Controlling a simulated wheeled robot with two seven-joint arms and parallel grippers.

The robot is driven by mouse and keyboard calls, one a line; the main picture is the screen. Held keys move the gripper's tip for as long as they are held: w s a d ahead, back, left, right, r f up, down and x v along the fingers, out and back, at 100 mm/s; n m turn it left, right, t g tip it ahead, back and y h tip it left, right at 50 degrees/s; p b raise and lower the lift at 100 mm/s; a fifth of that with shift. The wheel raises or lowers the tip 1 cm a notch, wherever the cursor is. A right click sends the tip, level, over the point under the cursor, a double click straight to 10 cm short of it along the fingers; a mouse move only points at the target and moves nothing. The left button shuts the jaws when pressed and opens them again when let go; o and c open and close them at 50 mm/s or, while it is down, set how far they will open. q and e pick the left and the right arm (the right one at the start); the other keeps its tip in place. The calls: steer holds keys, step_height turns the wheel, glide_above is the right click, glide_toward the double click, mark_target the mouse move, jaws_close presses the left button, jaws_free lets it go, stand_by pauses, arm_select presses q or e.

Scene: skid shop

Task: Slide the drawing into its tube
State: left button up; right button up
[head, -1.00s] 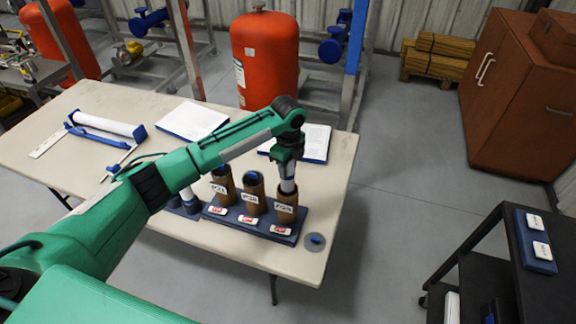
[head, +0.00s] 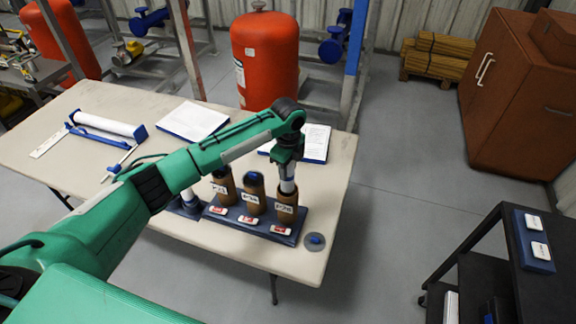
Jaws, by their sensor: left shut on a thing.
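Three brown cardboard tubes stand upright in a blue rack (head: 240,223) near the table's front right, each with a white label and a red-and-white tag before it. My left gripper (head: 288,177) points down over the right tube (head: 286,208). It is shut on a rolled white drawing (head: 287,187), whose lower end is inside the mouth of that tube. The left tube (head: 222,184) and the middle tube (head: 254,191) stand beside it, the middle one with a dark top. My right gripper is out of view.
A paper stack (head: 194,121) and a paper roll on a blue holder (head: 105,124) lie farther back. A black cart (head: 490,270) stands at right.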

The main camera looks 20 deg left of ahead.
mark_target(288, 184)
arm_select(q)
steer(key=shift+f, duration=0.15)
stand_by(0.7)
steer(key=shift+f, duration=0.25)
stand_by(0.5)
steer(key=shift+f, duration=0.4)
steer(key=shift+f, duration=0.5)
stand_by(0.5)
steer(key=shift+f, duration=0.9)
steer(key=shift+f+b, duration=0.85)
steer(key=shift+f, duration=0.75)
